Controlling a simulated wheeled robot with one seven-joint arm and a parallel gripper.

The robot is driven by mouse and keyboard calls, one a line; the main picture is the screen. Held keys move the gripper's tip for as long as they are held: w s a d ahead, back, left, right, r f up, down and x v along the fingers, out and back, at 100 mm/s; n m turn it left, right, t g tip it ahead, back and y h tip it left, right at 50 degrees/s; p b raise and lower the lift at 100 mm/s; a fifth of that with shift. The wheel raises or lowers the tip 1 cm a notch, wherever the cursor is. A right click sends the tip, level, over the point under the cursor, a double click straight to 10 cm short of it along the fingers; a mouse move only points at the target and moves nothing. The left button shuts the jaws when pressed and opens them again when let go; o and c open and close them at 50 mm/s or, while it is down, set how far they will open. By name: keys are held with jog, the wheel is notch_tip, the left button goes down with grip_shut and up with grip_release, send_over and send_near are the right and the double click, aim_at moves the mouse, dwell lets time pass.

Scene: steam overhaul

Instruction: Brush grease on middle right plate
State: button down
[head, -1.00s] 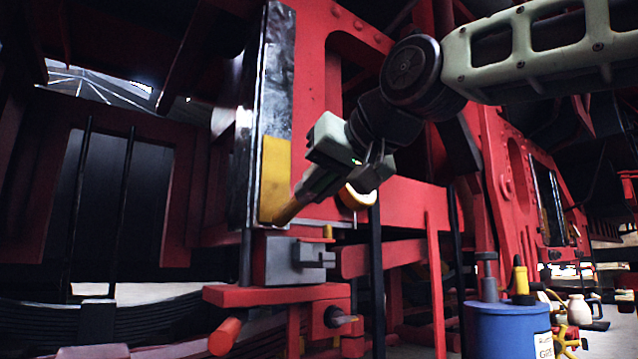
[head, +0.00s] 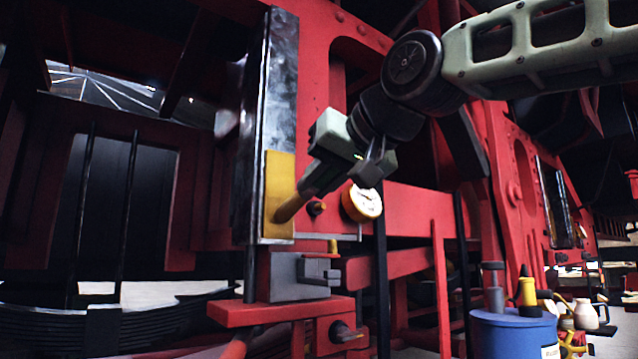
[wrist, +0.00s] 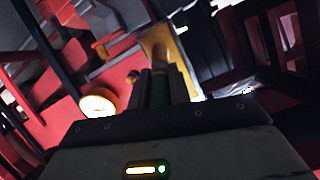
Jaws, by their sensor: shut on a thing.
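A tall grey metal plate (head: 281,85) stands upright on the red frame, left of centre in the head view. Yellow grease (head: 281,170) covers its lower part, and the upper part is bare metal. My gripper (head: 322,178) is shut on a brush to the right of the plate. The brush's tan tip (head: 287,211) reaches the greased area near the plate's lower end and seems to touch it. In the wrist view, the brush (wrist: 159,85) points away from the jaws toward the yellow patch (wrist: 153,38).
A round white-faced gauge with an orange rim (head: 363,202) is close below my gripper. A grey block (head: 290,277) sits under the plate. A blue drum (head: 512,333) with bottles on it stands at lower right. Another dark upright plate (head: 556,205) is farther right.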

jog(key=shift+w+r+p, duration=0.1)
jog(key=shift+r+p, duration=1.8)
jog(key=shift+r, duration=0.3)
notch_tip(320, 180, down, 8)
jog(key=b, duration=0.7)
jog(key=s+d+b, duration=0.2)
jog(key=s+d, duration=0.1)
jog(key=s, duration=0.2)
jog(key=shift+d, duration=0.2)
jog(key=shift+s+d+b, duration=0.3)
jog(key=shift+s+d, duration=0.1)
jog(key=shift+s, duration=0.25)
jog(key=shift+s+d+b, duration=0.3)
jog(key=shift+s+d, duration=0.1)
jog(key=shift+s, duration=0.2)
jog(key=shift+w, duration=0.1)
